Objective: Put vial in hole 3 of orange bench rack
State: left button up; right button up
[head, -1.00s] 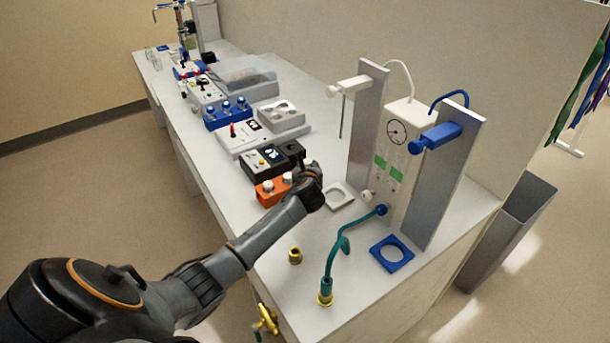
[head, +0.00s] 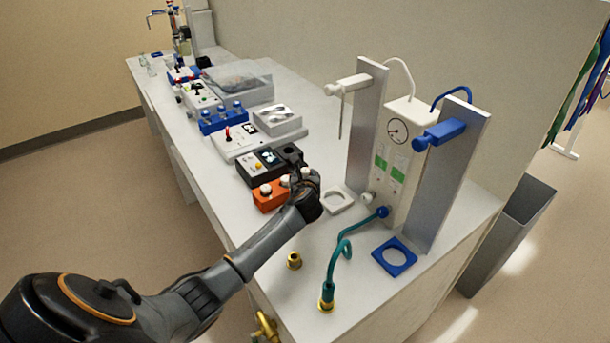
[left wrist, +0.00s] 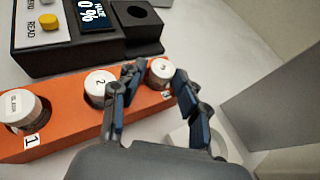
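The orange bench rack (head: 268,199) stands near the front edge of the bench, and it also shows in the left wrist view (left wrist: 66,134). A white-capped vial (left wrist: 161,72) stands at the rack's right end, by the label 3. Two more white-capped vials stand in it, one in the middle (left wrist: 100,86) and one by the label 1 (left wrist: 22,110). My left gripper (left wrist: 156,78) is open, with its fingers on either side of the end vial's cap and a small gap visible. In the head view the left gripper (head: 304,184) covers the rack's right end. My right gripper is out of view.
A black device with a display (head: 262,166) stands right behind the rack. To the right are a white ring holder (head: 338,203), a blue ring holder (head: 394,257), a teal hose (head: 341,260) and tall grey panels (head: 367,125).

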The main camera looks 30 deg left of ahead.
pick_arm(q)
jog(key=shift+s+d+f, duration=0.1)
jog(key=shift+s+f, duration=0.1)
jog(key=shift+f, duration=0.5)
jog(key=shift+s+d+r, duration=0.15)
jog(key=shift+r, duration=0.45)
jog(key=v, duration=1.1)
jog(key=shift+r, duration=0.5)
